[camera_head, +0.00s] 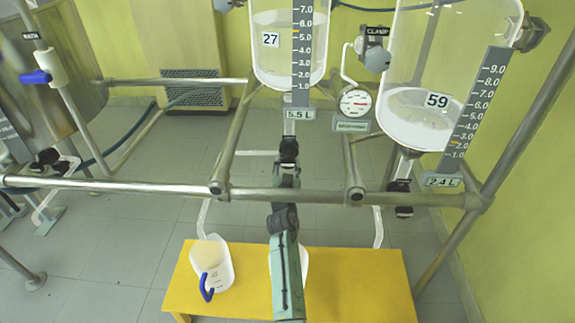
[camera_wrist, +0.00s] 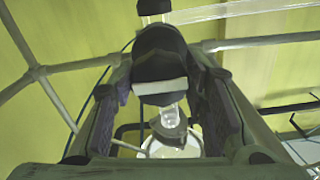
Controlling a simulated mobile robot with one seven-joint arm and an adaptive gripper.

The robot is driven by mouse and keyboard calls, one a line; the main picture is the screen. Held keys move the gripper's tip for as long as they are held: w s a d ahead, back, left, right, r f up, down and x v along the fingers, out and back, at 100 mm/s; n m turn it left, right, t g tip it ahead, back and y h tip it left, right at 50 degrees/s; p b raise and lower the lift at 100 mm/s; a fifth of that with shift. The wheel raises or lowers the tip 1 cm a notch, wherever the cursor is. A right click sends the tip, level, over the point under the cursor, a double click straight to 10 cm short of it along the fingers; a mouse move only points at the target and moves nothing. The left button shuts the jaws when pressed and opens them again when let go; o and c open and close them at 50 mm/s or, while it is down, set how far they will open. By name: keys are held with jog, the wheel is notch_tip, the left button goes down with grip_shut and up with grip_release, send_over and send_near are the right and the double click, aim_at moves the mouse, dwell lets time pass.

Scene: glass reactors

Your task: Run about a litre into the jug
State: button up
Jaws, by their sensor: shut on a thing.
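The glass vessel 27 (camera_head: 290,40) hangs at top centre, its plate reading "5.5 L". My gripper (camera_head: 288,160) is at the black drain valve (camera_head: 289,148) below it. In the wrist view the jaws (camera_wrist: 163,78) are shut around a black valve knob with a pale stripe (camera_wrist: 160,60). A white jug with a blue handle (camera_head: 212,262) stands on the yellow bench (camera_head: 350,285), under the end of a pale tube (camera_head: 202,218). A second white vessel (camera_head: 304,262) is mostly hidden behind my arm. Whether either contains liquid is unclear.
Vessel 59 (camera_head: 425,90), its plate reading "2.4 L", hangs at right with its own black valve (camera_head: 403,190). A gauge (camera_head: 355,102) sits between the vessels. A steel rail (camera_head: 120,186) crosses in front. A steel tank (camera_head: 45,75) stands at left.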

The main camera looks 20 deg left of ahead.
jog(key=shift+n, duration=0.3)
jog(key=n, duration=0.4)
jog(key=shift+d+n, duration=0.1)
jog(key=shift+n, duration=0.2)
jog(key=n, duration=0.5)
jog(key=shift+n, duration=0.3)
jog(key=n+p, duration=0.1)
jog(key=n, duration=0.5)
jog(key=shift+r+p, duration=0.1)
jog(key=shift+p, duration=0.3)
jog(key=n+p, duration=0.1)
jog(key=n, duration=0.4)
jog(key=shift+n, duration=0.4)
jog(key=o, duration=1.1)
jog(key=shift+o, duration=0.2)
